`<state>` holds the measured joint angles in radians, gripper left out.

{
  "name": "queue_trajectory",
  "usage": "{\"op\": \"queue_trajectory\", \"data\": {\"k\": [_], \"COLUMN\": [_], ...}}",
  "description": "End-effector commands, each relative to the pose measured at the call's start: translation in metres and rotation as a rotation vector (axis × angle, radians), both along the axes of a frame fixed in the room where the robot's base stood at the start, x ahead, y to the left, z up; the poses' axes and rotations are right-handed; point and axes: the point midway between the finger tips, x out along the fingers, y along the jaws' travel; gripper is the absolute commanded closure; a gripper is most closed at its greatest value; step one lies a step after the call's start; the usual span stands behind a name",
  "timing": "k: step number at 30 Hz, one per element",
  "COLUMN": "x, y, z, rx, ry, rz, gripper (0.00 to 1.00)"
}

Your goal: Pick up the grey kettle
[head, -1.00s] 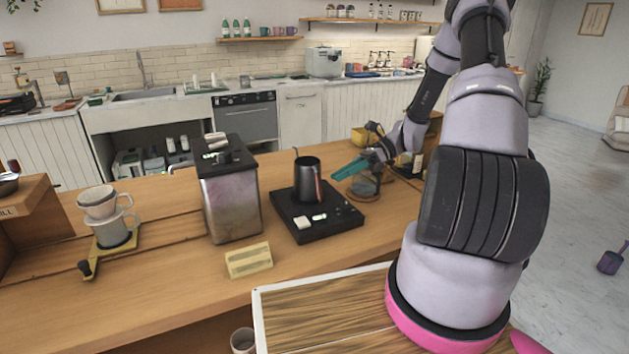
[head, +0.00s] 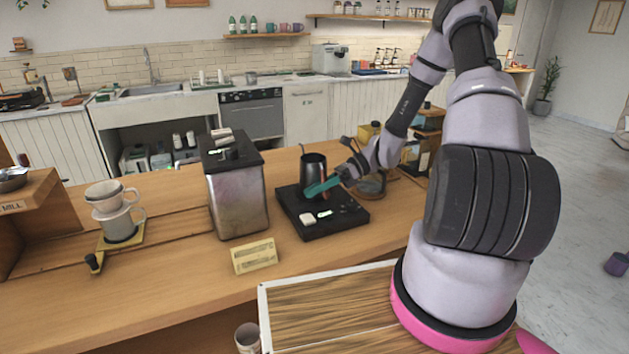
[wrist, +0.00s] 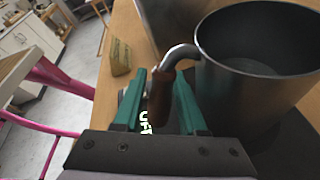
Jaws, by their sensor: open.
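The grey kettle (head: 313,172) stands upright on a black square scale (head: 338,224) on the wooden counter. In the wrist view the kettle (wrist: 250,75) fills the upper right, its open top showing. Its handle (wrist: 161,98) has a brown grip on a metal bend. My gripper (head: 318,188) has teal fingers and is at the kettle's near right side in the head view. In the wrist view my gripper (wrist: 158,85) is open, with the brown handle between its two fingers. I cannot tell whether either finger touches it.
A metal box-shaped machine (head: 237,190) stands left of the scale. A small yellowish sign block (head: 254,256) sits in front of it. A dripper on a cup (head: 113,208) stands further left. A round glass vessel (head: 371,183) is close behind my gripper.

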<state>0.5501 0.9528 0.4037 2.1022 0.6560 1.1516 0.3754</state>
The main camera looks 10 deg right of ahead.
Motion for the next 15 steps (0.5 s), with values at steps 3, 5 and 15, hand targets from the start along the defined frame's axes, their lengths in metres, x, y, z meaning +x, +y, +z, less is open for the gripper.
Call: {"op": "queue_trajectory", "data": {"k": [3,5,15], "x": [0.0001,0.0001,0.0002], "y": [-0.0002,-0.0002,-0.0006], "z": [0.0000,0.0000,0.0001], "rx": [0.000,0.000,0.000], "ry": [0.000,0.000,0.000], "rz": [0.000,0.000,-0.001], "gripper": [0.59,0.67,1.00]}}
